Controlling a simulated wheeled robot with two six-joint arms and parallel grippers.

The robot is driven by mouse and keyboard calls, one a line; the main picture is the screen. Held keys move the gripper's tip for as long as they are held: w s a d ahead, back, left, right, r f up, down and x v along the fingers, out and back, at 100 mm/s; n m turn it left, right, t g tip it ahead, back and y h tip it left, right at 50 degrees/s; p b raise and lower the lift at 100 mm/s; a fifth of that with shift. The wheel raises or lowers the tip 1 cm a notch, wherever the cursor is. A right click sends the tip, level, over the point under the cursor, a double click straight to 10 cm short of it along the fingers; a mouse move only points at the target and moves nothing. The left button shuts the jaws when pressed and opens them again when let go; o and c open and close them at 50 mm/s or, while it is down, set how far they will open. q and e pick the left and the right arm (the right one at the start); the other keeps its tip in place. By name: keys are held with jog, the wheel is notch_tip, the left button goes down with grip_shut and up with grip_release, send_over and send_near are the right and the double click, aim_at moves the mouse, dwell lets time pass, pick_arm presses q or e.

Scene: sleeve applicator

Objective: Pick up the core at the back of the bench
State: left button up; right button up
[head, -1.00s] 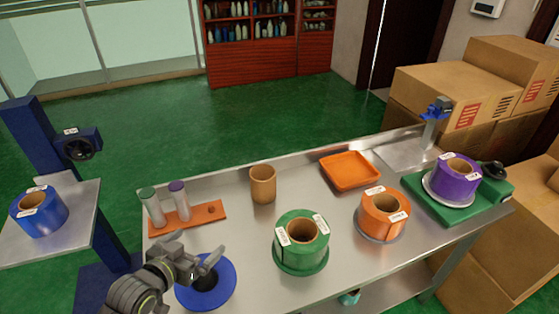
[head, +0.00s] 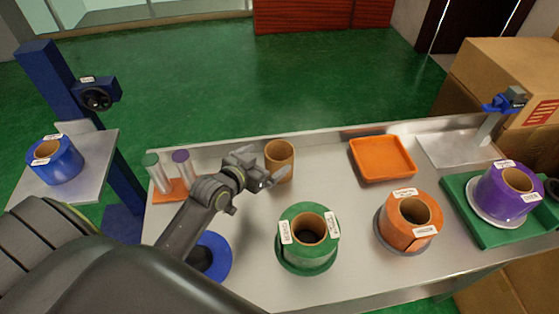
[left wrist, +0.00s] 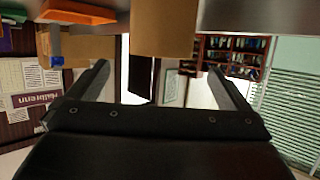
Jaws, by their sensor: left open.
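The core (head: 280,162) is a brown cardboard tube standing upright at the back of the bench (head: 345,210). My left gripper (head: 262,170) is open and empty, just to the left and front of the core, with its fingers pointing toward it. In the left wrist view the core (left wrist: 163,28) shows at the top centre, beyond the open fingers and roughly between them. The fingers do not enclose it; whether one touches it I cannot tell. My right gripper is not in view.
Green (head: 308,238), orange (head: 410,222) and purple (head: 507,192) rolls stand to the right. An orange tray (head: 382,158) lies at the back. An orange base with two capped tubes (head: 160,176) is left of my gripper. A blue disc (head: 222,256) lies partly behind my arm.

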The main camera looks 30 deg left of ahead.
aim_at(287, 146)
pick_arm(q)
jog(key=shift+w+d+f, duration=0.1)
jog(key=shift+w+f, duration=0.05)
jog(key=shift+w, duration=0.5)
jog(key=p+x, duration=0.1)
jog(key=x, duration=0.4)
jog(key=shift+f, duration=0.15)
jog(key=shift+w+f, duration=0.2)
jog(key=shift+w, duration=0.3)
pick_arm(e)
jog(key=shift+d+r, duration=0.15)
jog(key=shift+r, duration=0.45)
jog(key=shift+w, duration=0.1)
pick_arm(q)
jog(key=c, duration=1.1)
